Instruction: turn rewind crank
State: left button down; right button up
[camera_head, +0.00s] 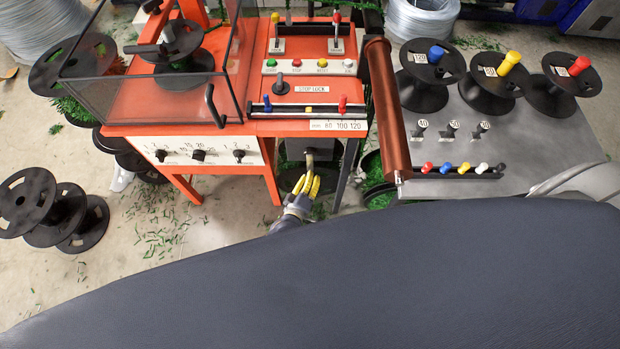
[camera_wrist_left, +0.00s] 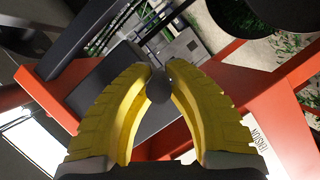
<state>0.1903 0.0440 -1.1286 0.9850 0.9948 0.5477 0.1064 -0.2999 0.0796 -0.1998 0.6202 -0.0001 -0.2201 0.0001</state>
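The orange machine (camera_head: 190,130) stands at centre left in the head view. The rewind crank (camera_head: 309,158) shows as a small tan and grey piece below the machine's right part, in front of a dark box. My left gripper (camera_head: 308,182) has yellow fingers and reaches up to the crank from below. In the left wrist view the fingers (camera_wrist_left: 159,80) curve in around a dark rounded crank knob (camera_wrist_left: 159,90), with the tips close on both sides of it. The rest of the crank is mostly hidden behind the fingers. My right gripper is not in view.
A machine leg (camera_head: 348,172) stands just right of the left gripper. A grey table (camera_head: 540,150) with black spools and coloured pegs is at the right, beside a copper-coloured roller (camera_head: 388,110). Empty black spools (camera_head: 60,210) lie on the floor at left, among green scraps.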

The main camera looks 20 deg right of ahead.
pick_arm(q)
jog(key=shift+s+a+f, duration=0.1)
jog(key=shift+f, duration=0.05)
dwell(0.7)
jog(key=shift+a, duration=0.1)
jog(key=shift+a+f+m, duration=0.1)
jog(key=shift+a+m, duration=0.15)
jog(key=shift+m, duration=0.05)
jog(key=shift+m+y, duration=0.7)
jog(key=shift+w+a+r, duration=0.25)
jog(key=shift+a, duration=0.45)
jog(key=shift+w+a+r, duration=0.2)
jog(key=shift+a, duration=0.45)
jog(key=shift+w+a+r, duration=0.25)
jog(key=shift+a, duration=0.45)
jog(key=shift+w+a+r, duration=0.1)
jog(key=shift+a, duration=0.05)
jog(key=c, duration=1.3)
grip_release()
jog(key=shift+r, duration=0.15)
jog(key=shift+o, duration=0.2)
jog(key=shift+d, duration=0.2)
